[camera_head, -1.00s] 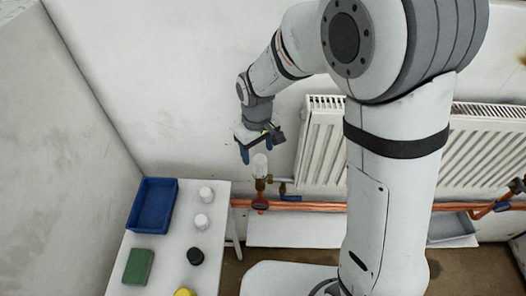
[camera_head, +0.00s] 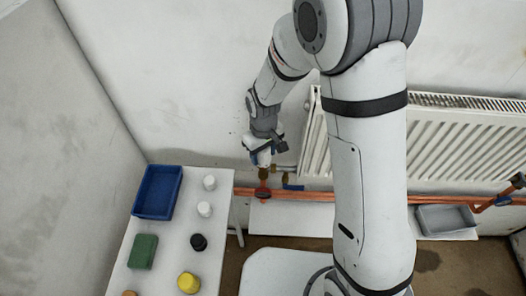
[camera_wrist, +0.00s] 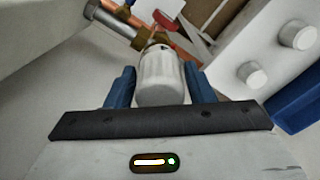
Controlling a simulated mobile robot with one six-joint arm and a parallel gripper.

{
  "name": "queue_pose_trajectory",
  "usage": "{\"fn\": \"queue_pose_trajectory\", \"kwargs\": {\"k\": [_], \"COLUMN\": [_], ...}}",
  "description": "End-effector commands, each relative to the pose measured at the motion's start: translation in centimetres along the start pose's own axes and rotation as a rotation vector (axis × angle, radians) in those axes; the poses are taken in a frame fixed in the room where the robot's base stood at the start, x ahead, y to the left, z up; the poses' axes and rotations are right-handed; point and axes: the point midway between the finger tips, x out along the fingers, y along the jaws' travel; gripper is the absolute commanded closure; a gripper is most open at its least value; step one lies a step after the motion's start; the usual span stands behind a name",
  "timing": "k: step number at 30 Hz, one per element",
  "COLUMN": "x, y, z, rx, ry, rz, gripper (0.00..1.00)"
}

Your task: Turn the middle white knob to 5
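The white knob (camera_wrist: 161,78) sits on a brass valve at the radiator pipe, end-on towards my wrist camera. In the head view the knob (camera_head: 264,157) is low between my fingers and partly hidden. My gripper (camera_wrist: 160,82) has its two blue fingers on either side of the knob. The fingers lie very close to its sides; I cannot tell whether they touch or press on it. No scale number on the knob is readable.
A white table at the left carries a blue tray (camera_head: 157,192), a green block (camera_head: 142,251), white caps (camera_head: 204,209), a black knob (camera_head: 198,242) and a yellow knob (camera_head: 188,283). A radiator (camera_head: 450,140) stands right of the valve. Copper pipe (camera_head: 320,196) runs below.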

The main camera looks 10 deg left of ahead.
Motion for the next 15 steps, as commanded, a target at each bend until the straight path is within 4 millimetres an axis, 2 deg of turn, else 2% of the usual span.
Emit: {"fn": "queue_pose_trajectory", "kwargs": {"k": [2, 10, 15], "x": [-0.02, -0.03, 0.10], "y": [0.02, 0.04, 0.06], "z": [0.00, 0.01, -0.01], "rx": [0.000, 0.001, -0.029], "ry": [0.000, 0.000, 0.001], "rz": [0.000, 0.000, 0.000], "gripper": [0.58, 0.80, 0.81]}}
